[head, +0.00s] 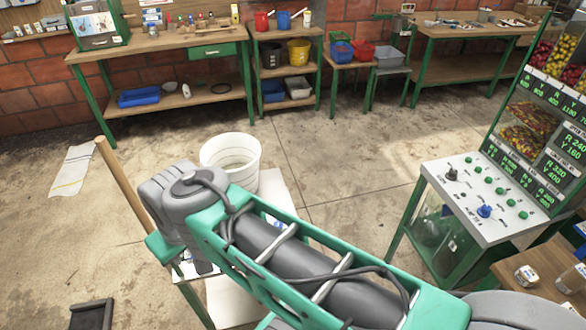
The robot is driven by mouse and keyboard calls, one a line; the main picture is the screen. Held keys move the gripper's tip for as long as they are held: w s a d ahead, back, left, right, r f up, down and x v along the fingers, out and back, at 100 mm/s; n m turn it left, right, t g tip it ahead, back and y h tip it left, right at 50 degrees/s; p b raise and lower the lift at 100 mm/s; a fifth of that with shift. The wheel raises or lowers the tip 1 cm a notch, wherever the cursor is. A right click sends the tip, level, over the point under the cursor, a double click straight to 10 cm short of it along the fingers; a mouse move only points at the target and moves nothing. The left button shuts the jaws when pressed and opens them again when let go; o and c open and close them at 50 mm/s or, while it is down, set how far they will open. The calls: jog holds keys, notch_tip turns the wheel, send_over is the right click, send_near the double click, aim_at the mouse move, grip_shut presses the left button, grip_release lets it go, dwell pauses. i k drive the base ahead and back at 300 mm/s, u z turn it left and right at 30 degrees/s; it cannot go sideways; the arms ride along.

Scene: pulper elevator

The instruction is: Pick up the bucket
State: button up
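I cannot tell whether the bucket touches the sheet. A black bucket (271,56) and a yellow bucket (298,53) stand on the small shelf at the back. My green and grey arm crosses the lower middle of the head view.
A green-framed control panel (484,200) is at right. Workbenches (160,40) line the brick wall. A cloth (73,170) lies at left; a dark dustpan-like object (92,314) is below. Floor between bucket and benches is clear.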

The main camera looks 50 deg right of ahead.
aim_at(239, 154)
jog(key=z, duration=1.45)
jog(key=k, duration=0.75)
jog(key=u, duration=0.65)
jog(key=i, duration=1)
jog(key=u, duration=0.05)
